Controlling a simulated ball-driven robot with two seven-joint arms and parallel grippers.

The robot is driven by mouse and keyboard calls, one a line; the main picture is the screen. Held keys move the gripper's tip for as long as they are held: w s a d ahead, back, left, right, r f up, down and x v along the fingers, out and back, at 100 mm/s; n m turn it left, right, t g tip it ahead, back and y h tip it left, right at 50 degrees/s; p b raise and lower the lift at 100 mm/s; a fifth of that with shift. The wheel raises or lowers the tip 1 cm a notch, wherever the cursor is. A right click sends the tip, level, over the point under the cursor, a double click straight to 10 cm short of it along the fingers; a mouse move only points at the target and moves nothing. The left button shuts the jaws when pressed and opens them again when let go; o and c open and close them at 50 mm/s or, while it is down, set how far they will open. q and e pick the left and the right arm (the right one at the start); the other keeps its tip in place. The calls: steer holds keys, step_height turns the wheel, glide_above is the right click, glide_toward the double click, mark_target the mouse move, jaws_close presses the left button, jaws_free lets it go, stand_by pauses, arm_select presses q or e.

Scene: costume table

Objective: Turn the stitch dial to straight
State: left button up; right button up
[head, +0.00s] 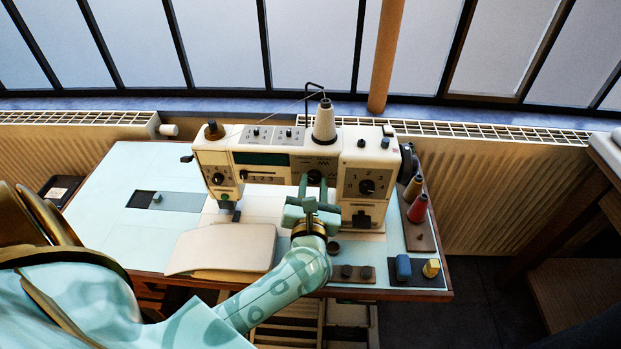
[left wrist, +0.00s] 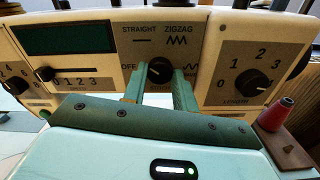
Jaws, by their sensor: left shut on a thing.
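The stitch dial (head: 314,176) is a black knob on the front panel of the cream sewing machine. In the left wrist view the dial (left wrist: 160,69) has STRAIGHT printed at its upper left, ZIGZAG at its upper right, OFF at its left and a wavy mark at its right. I cannot tell for sure which mark its pointer faces. My left gripper (head: 313,184) reaches up to the panel, and its two green fingers (left wrist: 160,86) are closed on the dial from both sides. The fingers hide the dial's lower part. My right gripper is in neither view.
Numbered dials sit on the panel at the right (head: 367,187) and the left (head: 218,178). A cream pad (head: 222,247) lies in front of the machine. A red thread spool (head: 418,208) and a blue piece (head: 403,267) stand at the right. The table's left side is mostly clear.

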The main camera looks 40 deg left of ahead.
arm_select(q)
steer(key=shift+r+m+p, duration=0.2)
steer(key=shift+m+p, duration=0.85)
steer(key=shift+m, duration=0.15)
steer(key=shift+f+m+p, duration=0.15)
steer(key=shift+m+p, duration=0.7)
steer(key=shift+m, duration=0.25)
steer(key=o, duration=1)
steer(key=v, duration=1.6)
steer(key=shift+s+d, duration=0.1)
steer(key=shift+s, duration=0.1)
steer(key=shift+f, duration=0.1)
